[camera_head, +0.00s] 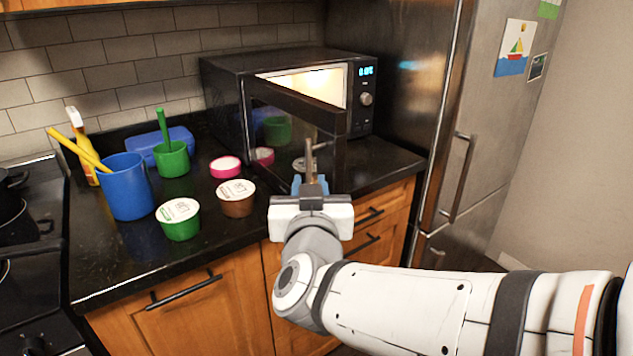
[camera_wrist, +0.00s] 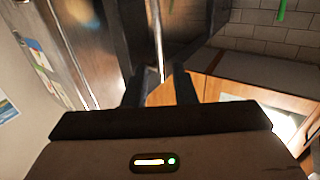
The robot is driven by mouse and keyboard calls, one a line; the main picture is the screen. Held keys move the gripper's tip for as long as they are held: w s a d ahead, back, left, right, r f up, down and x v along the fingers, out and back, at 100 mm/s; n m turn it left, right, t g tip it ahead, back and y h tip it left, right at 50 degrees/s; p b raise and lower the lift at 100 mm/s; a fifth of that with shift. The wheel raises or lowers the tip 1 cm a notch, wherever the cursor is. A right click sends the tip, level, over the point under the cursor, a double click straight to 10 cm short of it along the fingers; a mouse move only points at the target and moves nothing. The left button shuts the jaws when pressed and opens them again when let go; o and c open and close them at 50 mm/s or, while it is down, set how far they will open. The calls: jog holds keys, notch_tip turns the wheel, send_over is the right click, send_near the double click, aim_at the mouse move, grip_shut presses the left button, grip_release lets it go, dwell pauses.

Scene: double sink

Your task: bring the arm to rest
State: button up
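My gripper (camera_head: 310,184) is in front of the partly open microwave door (camera_head: 295,108), near its upright handle (camera_head: 309,160). In the wrist view, the two dark fingers (camera_wrist: 160,90) stand apart, with the slim metal handle (camera_wrist: 158,40) showing between and beyond them. Whether a finger touches the handle is unclear. I see nothing held. My white arm reaches in from the right side of the head view.
The black microwave (camera_head: 225,95) is lit inside. A blue cup (camera_head: 127,187), green cup (camera_head: 172,160), spray bottle (camera_head: 82,150) and several tubs, including a green one (camera_head: 179,219), stand left on the counter. The steel fridge (camera_head: 420,95) is right. Floor space before the cabinets (camera_head: 185,315) is mostly hidden.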

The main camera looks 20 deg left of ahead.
jog(key=w+d+f+g+h+p, duration=0.1)
jog(key=d+f+g+p, duration=0.2)
jog(key=d, duration=0.6)
jog(key=w+d+f+g+h+p, duration=0.15)
jog(key=d+g+p, duration=0.25)
jog(key=d, duration=0.4)
jog(key=s+d+f+m+g+h+p, duration=0.1)
jog(key=s+d+m+g+h, duration=0.1)
jog(key=s+d, duration=0.3)
jog(key=s+d+f+m+g+h+p, duration=0.2)
jog(key=s+d, duration=0.4)
jog(key=d, duration=0.7)
jog(key=g+h, duration=0.1)
jog(key=g, duration=0.1)
jog(key=shift+s+f+m+g, duration=0.15)
jog(key=shift+s+m+g, duration=0.1)
jog(key=shift+m+g, duration=0.15)
